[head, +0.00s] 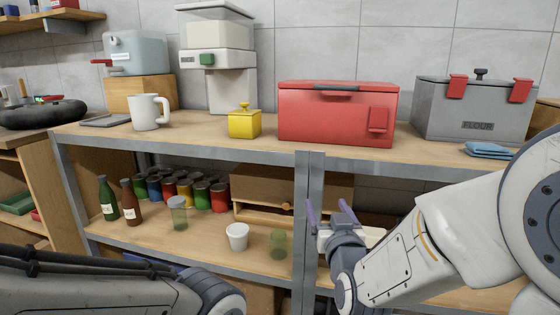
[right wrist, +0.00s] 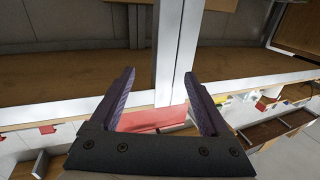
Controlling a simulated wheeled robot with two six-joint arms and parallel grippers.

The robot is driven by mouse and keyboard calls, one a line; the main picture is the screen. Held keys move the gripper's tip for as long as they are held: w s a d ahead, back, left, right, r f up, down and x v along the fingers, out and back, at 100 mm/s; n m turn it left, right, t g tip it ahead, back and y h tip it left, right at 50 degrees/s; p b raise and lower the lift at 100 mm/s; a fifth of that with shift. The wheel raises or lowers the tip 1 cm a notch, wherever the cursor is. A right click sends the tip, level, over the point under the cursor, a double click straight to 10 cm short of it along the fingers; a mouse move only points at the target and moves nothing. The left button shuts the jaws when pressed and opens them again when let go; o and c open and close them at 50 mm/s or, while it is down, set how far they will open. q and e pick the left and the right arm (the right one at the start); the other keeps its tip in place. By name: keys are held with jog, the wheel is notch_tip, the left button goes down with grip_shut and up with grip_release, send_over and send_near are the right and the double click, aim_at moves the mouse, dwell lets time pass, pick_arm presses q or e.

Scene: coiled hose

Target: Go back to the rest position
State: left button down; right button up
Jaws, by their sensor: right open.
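My right gripper (head: 329,207) is open in front of the grey metal shelf post (head: 309,190), between the top and lower shelves. Its two purple fingers point up and nothing is between them. In the right wrist view the open jaws (right wrist: 161,75) are also empty, with the metal post (right wrist: 172,50) beyond them. My left arm crosses the lower left of the head view, and its gripper is out of view. A black coiled thing (head: 42,114), apparently the hose, lies on the left counter.
The top shelf (head: 200,139) bears a white mug (head: 147,112), yellow pot (head: 244,123), red box (head: 338,113) and grey flour bin (head: 472,108). Several cans, two bottles (head: 108,199) (head: 130,201), a white cup (head: 237,237) and glasses (head: 278,244) stand on the lower shelf.

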jog(key=s+a+f+n+g+y, duration=0.4)
jog(key=s+a+f+g, duration=0.5)
jog(key=s+a+f, duration=0.15)
jog(key=s+d+f+n+g+h, duration=0.2)
jog(key=s+g, duration=0.2)
jog(key=s, duration=0.6)
jog(key=s+d+f+n+g+h, duration=0.1)
jog(key=s+d+f+g, duration=0.1)
jog(key=s+g, duration=0.5)
jog(key=s+r+t+p, duration=0.2)
jog(key=s+r+p, duration=0.1)
jog(key=r+p, duration=3.4)
jog(key=shift+h+p, duration=0.3)
jog(key=shift+s+d+r, duration=0.1)
